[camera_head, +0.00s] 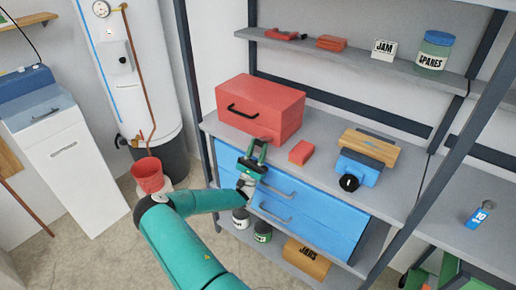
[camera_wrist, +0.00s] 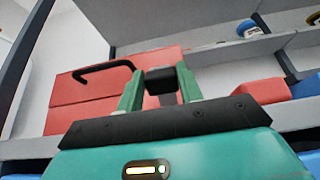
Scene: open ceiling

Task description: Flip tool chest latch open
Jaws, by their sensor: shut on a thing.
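The red tool chest (camera_head: 262,107) stands upright on the shelf worktop, with a black bar handle (camera_head: 243,111) on its front. In the wrist view the chest (camera_wrist: 88,100) fills the left and middle, with the handle (camera_wrist: 105,69) left of my fingers. My gripper (camera_head: 258,150) is at the lower front of the chest, near the worktop edge. In the wrist view my gripper (camera_wrist: 161,84) has its two green fingers shut on a small black latch (camera_wrist: 162,78) in front of the chest face. The fingers partly hide where the latch meets the chest.
A small red box (camera_head: 301,152) lies right of the chest. A blue device (camera_head: 359,168) with a wooden board (camera_head: 369,148) is farther right. Blue drawers (camera_head: 285,190) sit below the worktop. A shelf (camera_head: 350,60) with a jar (camera_head: 434,50) runs above. A red bucket (camera_head: 148,175) stands left.

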